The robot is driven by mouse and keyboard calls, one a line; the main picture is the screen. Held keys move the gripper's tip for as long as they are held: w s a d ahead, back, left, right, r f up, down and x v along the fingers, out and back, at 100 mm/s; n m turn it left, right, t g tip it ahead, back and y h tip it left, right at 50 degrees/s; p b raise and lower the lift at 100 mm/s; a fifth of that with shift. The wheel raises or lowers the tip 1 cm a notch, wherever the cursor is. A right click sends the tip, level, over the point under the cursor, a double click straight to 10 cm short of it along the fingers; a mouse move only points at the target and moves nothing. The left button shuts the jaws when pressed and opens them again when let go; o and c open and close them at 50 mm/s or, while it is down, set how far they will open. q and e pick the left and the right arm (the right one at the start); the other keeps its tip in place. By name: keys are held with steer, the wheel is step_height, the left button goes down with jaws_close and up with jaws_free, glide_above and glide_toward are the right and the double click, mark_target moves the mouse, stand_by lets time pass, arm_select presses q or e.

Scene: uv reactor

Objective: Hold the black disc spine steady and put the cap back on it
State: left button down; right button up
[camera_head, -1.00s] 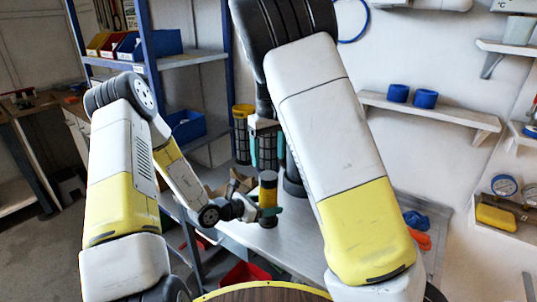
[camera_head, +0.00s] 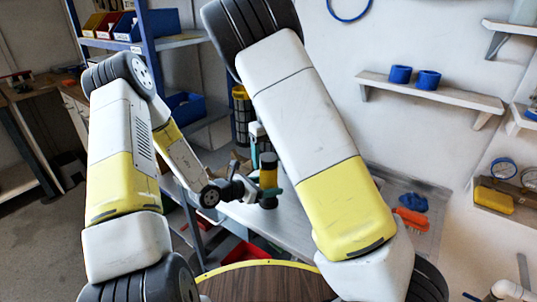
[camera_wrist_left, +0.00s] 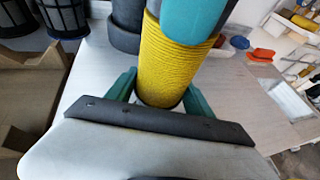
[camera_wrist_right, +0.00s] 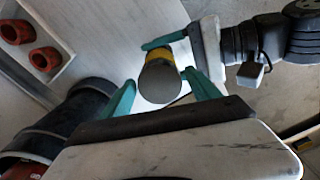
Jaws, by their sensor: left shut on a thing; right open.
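An upright cylinder with a ribbed yellow middle and dark ends (camera_head: 268,178) is above the bench in the head view. I take it for the disc spine with its discs; I cannot tell whether its dark top is the cap. My left gripper (camera_head: 268,192) is shut around it, with teal fingers on both sides of the ribbed part (camera_wrist_left: 172,75) in the left wrist view. My right gripper (camera_wrist_right: 160,80) is open. Its fingers point at the round grey top (camera_wrist_right: 161,84) from above, one on each side in the picture. I see no separate cap.
Black mesh cylinders (camera_head: 242,112) stand behind on the grey bench (camera_head: 292,222). A thick black cylinder (camera_wrist_right: 58,122) stands near my right gripper. Blue and orange items (camera_head: 412,212) lie on the right. A wall shelf (camera_head: 430,93) holds two blue rings. The front bench is mostly clear.

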steer(key=c, duration=1.5)
steer(key=m, duration=0.8)
steer(key=o, duration=1.6)
steer(key=shift+c, duration=0.2)
steer(key=shift+r, duration=2.3)
